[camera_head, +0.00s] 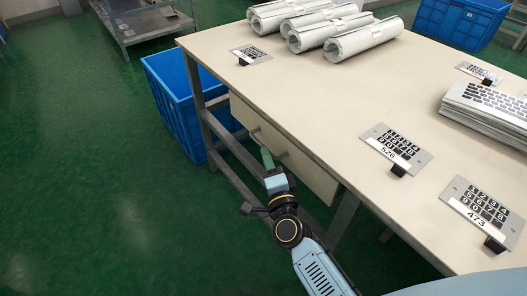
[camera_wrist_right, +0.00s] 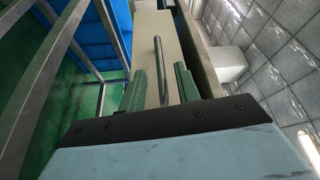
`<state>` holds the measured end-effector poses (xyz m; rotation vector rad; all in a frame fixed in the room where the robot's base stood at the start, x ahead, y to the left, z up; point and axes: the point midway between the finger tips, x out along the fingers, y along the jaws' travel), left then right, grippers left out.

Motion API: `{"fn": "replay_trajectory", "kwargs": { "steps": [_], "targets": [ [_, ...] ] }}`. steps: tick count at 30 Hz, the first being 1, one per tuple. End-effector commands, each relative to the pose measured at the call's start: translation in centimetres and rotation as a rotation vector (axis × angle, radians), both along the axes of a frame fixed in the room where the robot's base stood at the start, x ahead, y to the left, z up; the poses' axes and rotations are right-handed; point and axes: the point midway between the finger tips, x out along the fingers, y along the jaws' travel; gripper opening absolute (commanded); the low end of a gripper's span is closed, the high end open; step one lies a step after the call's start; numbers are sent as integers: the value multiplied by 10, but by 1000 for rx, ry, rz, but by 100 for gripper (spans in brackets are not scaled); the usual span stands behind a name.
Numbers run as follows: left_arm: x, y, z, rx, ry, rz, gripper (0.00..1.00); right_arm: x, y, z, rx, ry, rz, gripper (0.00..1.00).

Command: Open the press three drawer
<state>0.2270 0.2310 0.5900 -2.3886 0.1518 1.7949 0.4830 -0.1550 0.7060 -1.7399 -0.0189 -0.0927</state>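A beige drawer front (camera_head: 312,176) sits under the near edge of the worktable; it looks shut. It also shows in the right wrist view (camera_wrist_right: 146,24). A thin metal bar handle (camera_wrist_right: 160,62) stands out from it. My right gripper (camera_head: 267,161) is at the drawer front. In the right wrist view its two green fingers (camera_wrist_right: 160,88) are apart, with the handle lying between them in the picture. Whether the fingers touch it I cannot tell. My left gripper is not in view. No label naming the drawer is readable.
The worktable (camera_head: 290,90) carries rolled sheets (camera_head: 362,38), a stack of printed sheets (camera_head: 488,108) and several keypad plates, including one marked 473 (camera_head: 480,207). A blue crate (camera_head: 178,110) stands left of the drawer by the table legs. Green floor at left is clear.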

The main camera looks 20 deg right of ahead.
Motion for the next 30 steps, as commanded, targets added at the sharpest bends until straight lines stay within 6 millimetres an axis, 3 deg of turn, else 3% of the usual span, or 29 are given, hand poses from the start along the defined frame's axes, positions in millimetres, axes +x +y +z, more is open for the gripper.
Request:
{"fn": "replay_trajectory", "kwargs": {
  "steps": [3, 7, 19, 27, 30],
  "targets": [
    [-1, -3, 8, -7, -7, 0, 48, 21, -1, 1, -1, -1, 0, 33],
    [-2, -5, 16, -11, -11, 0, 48, 35, -1, 1, 0, 1, 1, 33],
    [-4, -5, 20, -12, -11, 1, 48, 42, -2, 3, -2, 2, 1, 33],
    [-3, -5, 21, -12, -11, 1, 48, 42, -2, 2, -2, 2, 1, 0],
    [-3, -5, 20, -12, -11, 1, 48, 42, -2, 2, -2, 2, 1, 0]
  ]
}}
